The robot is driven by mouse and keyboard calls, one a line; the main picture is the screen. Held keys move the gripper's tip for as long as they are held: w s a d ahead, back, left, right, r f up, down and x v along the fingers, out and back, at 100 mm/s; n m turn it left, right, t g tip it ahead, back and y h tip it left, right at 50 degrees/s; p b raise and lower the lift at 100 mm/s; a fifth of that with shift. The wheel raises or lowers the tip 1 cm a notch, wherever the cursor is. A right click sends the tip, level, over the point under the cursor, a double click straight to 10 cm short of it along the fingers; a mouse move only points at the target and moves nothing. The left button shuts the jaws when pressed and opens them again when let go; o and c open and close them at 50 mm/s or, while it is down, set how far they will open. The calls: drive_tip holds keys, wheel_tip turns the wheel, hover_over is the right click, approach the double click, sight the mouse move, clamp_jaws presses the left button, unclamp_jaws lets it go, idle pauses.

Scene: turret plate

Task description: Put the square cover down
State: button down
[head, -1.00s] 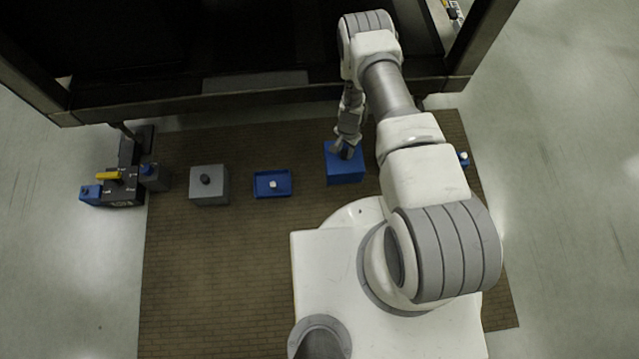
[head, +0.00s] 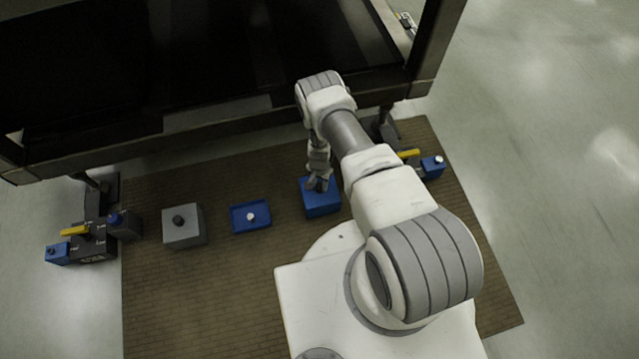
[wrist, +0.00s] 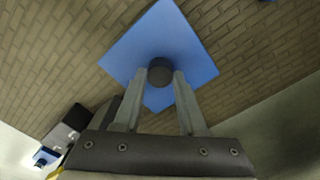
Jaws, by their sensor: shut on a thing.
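The square cover (head: 322,203) is blue with a dark round knob, and it shows in the head view in front of my arm. My gripper (head: 318,184) is directly above it. In the wrist view, the fingertips of my gripper (wrist: 160,77) close on the two sides of the dark knob (wrist: 160,71). The cover's flat blue top (wrist: 160,38) spreads out beyond the fingers, and part of it is hidden behind them. Whether its underside touches the mat or hangs just above it, I cannot tell.
Dark-and-blue units with yellow bars stand at the left (head: 92,243) and right (head: 432,167). A dark frame (head: 200,140) runs behind.

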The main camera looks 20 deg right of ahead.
drive_tip(key=shift+f, duration=0.15)
drive_tip(key=shift+c, duration=2.3)
unclamp_jaws()
